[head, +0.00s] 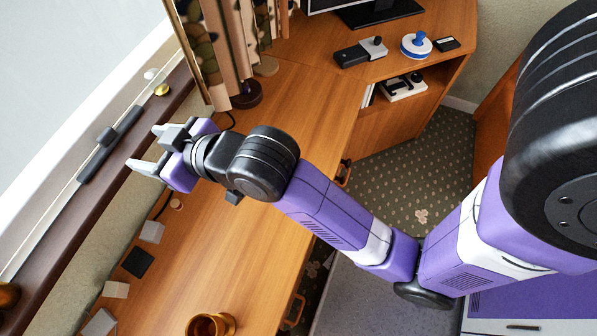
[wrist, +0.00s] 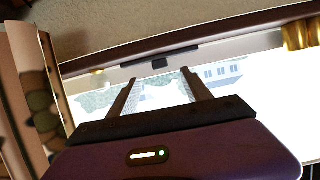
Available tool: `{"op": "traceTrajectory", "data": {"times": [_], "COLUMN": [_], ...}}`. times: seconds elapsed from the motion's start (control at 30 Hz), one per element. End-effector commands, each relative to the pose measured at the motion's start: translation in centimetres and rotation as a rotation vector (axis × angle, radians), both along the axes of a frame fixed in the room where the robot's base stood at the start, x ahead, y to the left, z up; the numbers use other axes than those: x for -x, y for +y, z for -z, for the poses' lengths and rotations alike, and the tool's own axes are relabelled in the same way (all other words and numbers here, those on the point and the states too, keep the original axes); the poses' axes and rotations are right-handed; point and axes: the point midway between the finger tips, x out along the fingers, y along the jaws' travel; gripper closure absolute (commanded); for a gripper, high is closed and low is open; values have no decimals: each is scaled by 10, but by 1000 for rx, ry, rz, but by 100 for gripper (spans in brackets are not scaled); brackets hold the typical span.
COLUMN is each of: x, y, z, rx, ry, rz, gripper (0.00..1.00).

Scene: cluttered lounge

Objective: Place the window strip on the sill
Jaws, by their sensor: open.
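The window strip (head: 119,136) is a long dark grey bar with a small block-shaped grip on its middle. It lies along the brown window sill (head: 62,203), close to the window frame. It also shows in the wrist view (wrist: 180,51), beyond my fingertips. My gripper (head: 146,147) is open and empty, its fingers pointing toward the strip. In the head view the fingertips are just to the right of the strip, apart from it. In the wrist view my gripper (wrist: 158,76) has its two fingers spread, with a clear gap between them and the strip.
A patterned curtain (head: 215,55) hangs at the sill's far end, near a small gold knob (head: 162,89) and a white one (head: 151,73). A wooden desk (head: 190,255) lies below, with small square pieces and a copper cup (head: 203,326). A brass object (head: 8,295) stands at the sill's near end.

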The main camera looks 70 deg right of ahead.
Motion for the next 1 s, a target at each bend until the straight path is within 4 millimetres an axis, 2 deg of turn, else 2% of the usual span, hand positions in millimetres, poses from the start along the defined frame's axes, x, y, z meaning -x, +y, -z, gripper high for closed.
{"op": "traceTrajectory", "data": {"times": [0.03,0.2,0.43,0.6,0.8,0.9,1.0], "x": [14,65,145,207,270,291,303], "y": [2,6,7,4,0,-2,-3], "z": [16,51,78,81,70,62,56], "rx": [-7,-22,-25,-17,0,8,11], "ry": [8,-11,-39,-60,-85,-96,-103], "rz": [1,9,18,18,9,4,-1], "gripper": [43,43,43,43,43,43,43]}}
